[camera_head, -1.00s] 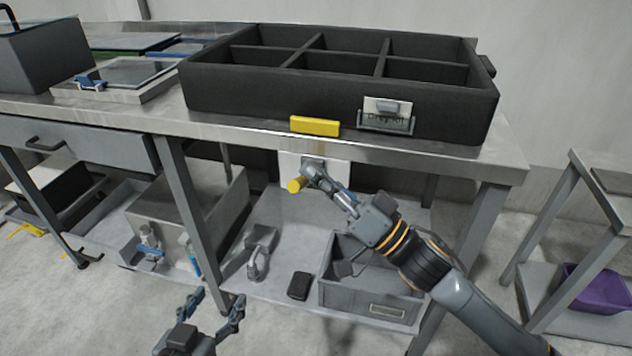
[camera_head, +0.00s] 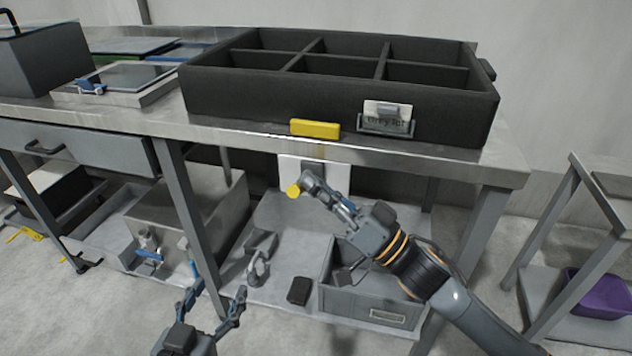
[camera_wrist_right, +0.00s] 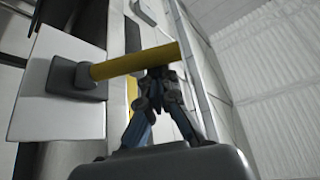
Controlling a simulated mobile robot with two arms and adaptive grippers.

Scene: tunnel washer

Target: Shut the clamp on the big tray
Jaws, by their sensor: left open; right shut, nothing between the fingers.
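The big tray (camera_head: 225,95) is a black divided box on the steel table, with a label on its front. A yellow block (camera_head: 315,128) sits against its front, near the table edge. Below the edge, a yellow handle (camera_head: 293,190) sticks out from a grey mount on a white plate (camera_head: 340,178); I take it for the clamp's lever. In the right wrist view the handle (camera_wrist_right: 135,61) crosses in front of my right gripper (camera_wrist_right: 157,75). Its shut, empty fingertips are at the handle; contact is unclear. My left gripper (camera_head: 213,305) is open and empty, low in front of the table.
A lower shelf (camera_head: 275,285) holds a grey bin (camera_head: 350,305), a small black item (camera_head: 299,290) and metal clamps. A table leg (camera_head: 190,220) stands close behind my left gripper. A side rack with a purple bin (camera_head: 598,293) is at the right.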

